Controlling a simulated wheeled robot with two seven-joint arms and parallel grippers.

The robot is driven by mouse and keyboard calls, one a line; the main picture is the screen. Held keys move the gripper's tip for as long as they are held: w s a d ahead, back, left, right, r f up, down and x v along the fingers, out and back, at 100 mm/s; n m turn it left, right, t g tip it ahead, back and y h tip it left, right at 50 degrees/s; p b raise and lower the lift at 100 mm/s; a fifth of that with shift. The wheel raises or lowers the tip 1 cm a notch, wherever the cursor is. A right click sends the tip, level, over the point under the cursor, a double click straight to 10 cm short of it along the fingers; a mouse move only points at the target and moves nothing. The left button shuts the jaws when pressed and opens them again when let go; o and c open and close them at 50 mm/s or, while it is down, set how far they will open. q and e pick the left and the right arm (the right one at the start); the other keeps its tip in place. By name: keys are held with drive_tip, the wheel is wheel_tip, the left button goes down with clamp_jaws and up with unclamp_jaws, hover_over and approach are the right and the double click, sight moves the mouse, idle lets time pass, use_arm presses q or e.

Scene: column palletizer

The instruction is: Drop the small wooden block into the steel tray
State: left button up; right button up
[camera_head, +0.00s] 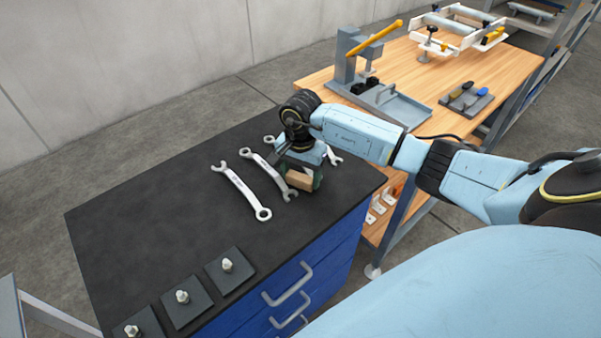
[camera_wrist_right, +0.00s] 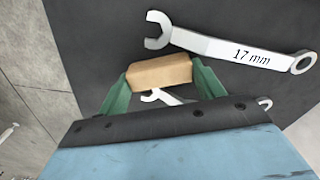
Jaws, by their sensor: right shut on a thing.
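The small wooden block (camera_head: 300,180) is held between the green fingers of my right gripper (camera_head: 303,177), over the right part of the black worktop. In the right wrist view the block (camera_wrist_right: 160,72) spans the gap between both fingertips. A grey, low-rimmed tray (camera_head: 408,109), which looks like the steel tray, lies on the wooden bench by the lever press, well beyond the gripper. My left gripper is not in view.
Wrenches (camera_head: 241,190) lie on the black worktop (camera_head: 130,215) around the gripper; one reads 17 mm (camera_wrist_right: 230,48). Bolts on dark plates (camera_head: 227,266) stand at the front. The lever press (camera_head: 347,66) rises behind the tray. The worktop's left part is clear.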

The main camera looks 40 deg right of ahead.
drive_tip(key=shift+f, duration=0.2)
drive_tip(key=o, duration=0.9)
drive_tip(key=shift+r, duration=0.1)
drive_tip(key=shift+o, duration=0.3)
drive_tip(key=shift+r, duration=0.1)
